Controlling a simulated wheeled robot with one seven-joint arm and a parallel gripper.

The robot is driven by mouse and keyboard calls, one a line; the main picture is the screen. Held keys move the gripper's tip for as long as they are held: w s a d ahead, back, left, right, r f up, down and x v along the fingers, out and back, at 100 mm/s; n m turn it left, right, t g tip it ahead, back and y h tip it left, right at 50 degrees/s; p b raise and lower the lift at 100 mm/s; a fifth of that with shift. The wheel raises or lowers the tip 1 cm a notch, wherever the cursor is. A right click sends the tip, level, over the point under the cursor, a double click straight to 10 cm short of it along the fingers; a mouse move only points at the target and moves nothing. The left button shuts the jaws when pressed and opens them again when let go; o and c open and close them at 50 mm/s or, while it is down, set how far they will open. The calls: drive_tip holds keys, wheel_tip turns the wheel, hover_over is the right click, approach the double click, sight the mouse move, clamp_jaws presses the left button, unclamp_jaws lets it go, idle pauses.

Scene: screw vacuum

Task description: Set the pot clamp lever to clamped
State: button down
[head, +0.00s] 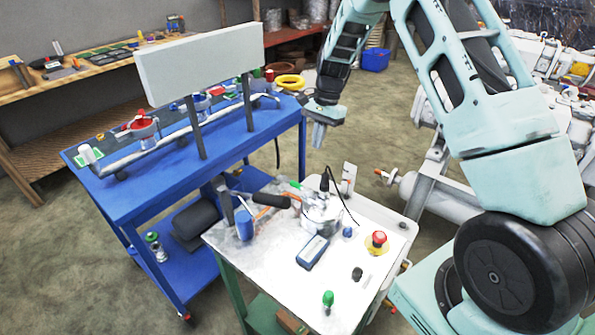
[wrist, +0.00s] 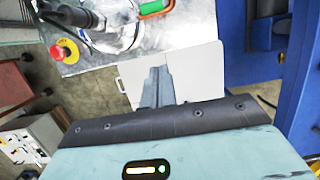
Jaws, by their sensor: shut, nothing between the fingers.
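A round metal pot (head: 322,212) stands on the white-topped cart, with a black fitting and cable on top. It also shows at the top of the wrist view (wrist: 118,38). In the wrist view a green and orange handle (wrist: 155,8) is cut off by the top edge. My gripper (head: 319,138) is shut and empty, above and behind the pot, touching nothing. It points down in the wrist view (wrist: 156,82).
The cart top (head: 285,290) carries a red emergency button (head: 379,239), a blue handheld device (head: 313,252), a black knob (head: 357,274) and a green knob (head: 328,298). A blue bench (head: 140,200) with a raised white panel (head: 200,62) stands to the left.

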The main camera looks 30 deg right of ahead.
sight(301, 187)
drive_tip(key=shift+a, duration=0.1)
drive_tip(key=p+x, duration=0.2)
drive_tip(key=x, duration=0.7)
drive_tip(key=shift+s+a+f+p, duration=0.1)
drive_tip(key=shift+s+f+p, duration=0.1)
drive_tip(key=shift+p, duration=0.2)
drive_tip(key=shift+s+a+r+p, duration=0.1)
drive_tip(key=shift+s+a+p, duration=0.15)
drive_tip(key=shift+a, duration=0.35)
drive_tip(key=shift+s+a+p, duration=0.2)
drive_tip(key=shift+a+p, duration=0.2)
drive_tip(key=shift+a, duration=0.25)
drive_tip(key=shift+s+a+p, duration=0.2)
drive_tip(key=shift+a+p, duration=0.1)
drive_tip(key=shift+a, duration=0.3)
